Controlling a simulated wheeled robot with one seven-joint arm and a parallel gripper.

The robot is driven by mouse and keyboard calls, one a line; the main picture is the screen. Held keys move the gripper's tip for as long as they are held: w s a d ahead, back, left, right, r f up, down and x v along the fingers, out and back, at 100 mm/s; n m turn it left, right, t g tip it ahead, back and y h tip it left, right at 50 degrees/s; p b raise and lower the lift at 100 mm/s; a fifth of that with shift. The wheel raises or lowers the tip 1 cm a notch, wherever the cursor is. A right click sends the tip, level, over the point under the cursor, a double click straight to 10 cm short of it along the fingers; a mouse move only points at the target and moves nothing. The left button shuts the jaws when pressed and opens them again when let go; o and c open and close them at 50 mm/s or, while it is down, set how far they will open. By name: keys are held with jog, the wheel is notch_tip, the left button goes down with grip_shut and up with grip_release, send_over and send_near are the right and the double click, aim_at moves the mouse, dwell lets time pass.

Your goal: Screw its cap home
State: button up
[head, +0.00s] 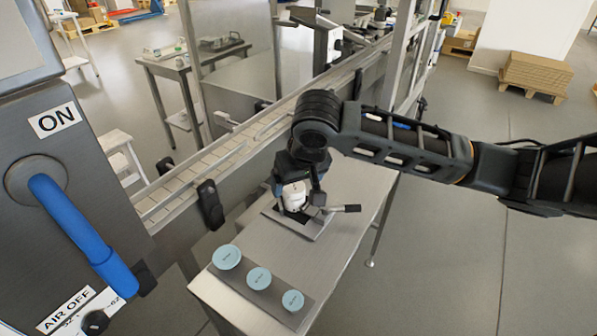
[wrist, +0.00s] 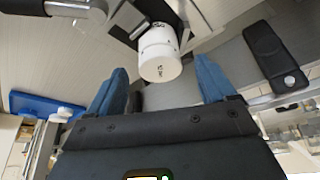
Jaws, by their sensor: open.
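A white container (head: 293,195) stands in a clamp fixture (head: 318,222) with a dark side handle (head: 345,208) on the metal table. In the wrist view the container's white cap (wrist: 160,66), with small dark print on its end, faces me. The cap sits on the white body; I cannot tell how tight it is. My gripper (head: 298,186) is over the fixture, pointing down. In the wrist view my gripper (wrist: 160,90) is open, with its blue fingertips apart to either side of the cap's line. The fingers do not visibly touch it.
Three light-blue round discs (head: 259,278) stand on a dark strip at the table's near end. A conveyor (head: 215,160) runs along the table's left side. A control box with a blue lever (head: 75,225) is at the far left. The table between strip and fixture is clear.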

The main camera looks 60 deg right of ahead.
jog(key=shift+w+d+f, duration=0.1)
jog(key=shift+w+f, duration=0.05)
jog(key=shift+f, duration=0.2)
jog(key=shift+c, duration=0.2)
jog(key=c, duration=1.1)
jog(key=o, duration=0.4)
jog(key=c, duration=0.4)
jog(key=shift+o, duration=0.2)
jog(key=shift+a+r+m+h+p, duration=0.1)
jog(key=shift+a+m+h+p, duration=0.15)
jog(key=shift+m+p, duration=0.4)
jog(key=shift+w+m+g+h+p, duration=0.1)
jog(key=shift+m+g+h+p, duration=0.35)
jog(key=shift+m, duration=0.8)
jog(key=shift+m+g+p, duration=0.25)
jog(key=shift+m+p, duration=0.1)
jog(key=shift+m, duration=0.65)
